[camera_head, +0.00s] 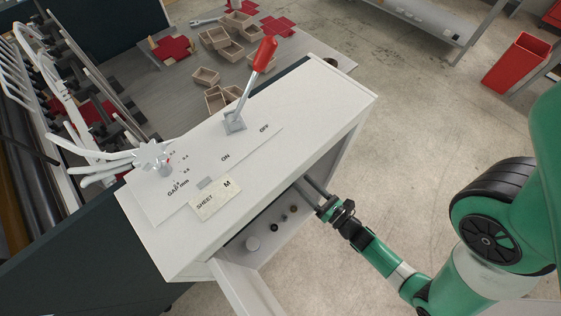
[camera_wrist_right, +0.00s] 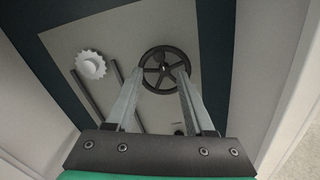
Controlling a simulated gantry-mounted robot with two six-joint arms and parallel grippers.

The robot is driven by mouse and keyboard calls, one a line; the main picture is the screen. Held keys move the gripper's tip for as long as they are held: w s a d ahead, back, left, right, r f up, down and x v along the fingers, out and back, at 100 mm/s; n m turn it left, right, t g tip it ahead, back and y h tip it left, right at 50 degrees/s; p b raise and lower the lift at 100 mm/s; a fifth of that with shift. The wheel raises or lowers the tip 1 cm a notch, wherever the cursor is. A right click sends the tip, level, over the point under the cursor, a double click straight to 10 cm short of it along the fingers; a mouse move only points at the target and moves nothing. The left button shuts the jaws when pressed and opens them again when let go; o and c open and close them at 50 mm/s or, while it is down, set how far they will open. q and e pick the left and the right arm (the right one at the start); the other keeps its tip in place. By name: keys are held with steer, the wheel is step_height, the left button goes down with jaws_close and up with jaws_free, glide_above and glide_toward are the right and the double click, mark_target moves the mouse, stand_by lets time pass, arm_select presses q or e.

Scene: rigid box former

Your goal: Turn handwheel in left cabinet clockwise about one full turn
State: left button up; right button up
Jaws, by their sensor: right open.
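The white cabinet (camera_head: 190,228) stands in the middle of the head view with its door (camera_head: 247,290) swung open. My right gripper (camera_head: 308,186) reaches into its open front, and the fingertips are partly hidden under the cabinet top. In the right wrist view, the dark spoked handwheel (camera_wrist_right: 165,48) is mounted on a grey panel at the cabinet's back. My right gripper (camera_wrist_right: 158,72) is open, its two fingers pointing at the wheel and spread across its lower part. I cannot tell whether the fingertips touch the rim. The handwheel is hidden in the head view. My left gripper is not in view.
A white toothed knob (camera_wrist_right: 90,65) and dark rails sit left of the wheel. Cabinet walls close in on both sides. A red-handled lever (camera_head: 264,54) stands on the cabinet top. A table (camera_head: 185,75) behind holds small boxes.

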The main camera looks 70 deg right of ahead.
steer(key=x, duration=1)
steer(key=shift+w+a, duration=0.1)
steer(key=shift+w, duration=0.15)
jaws_close()
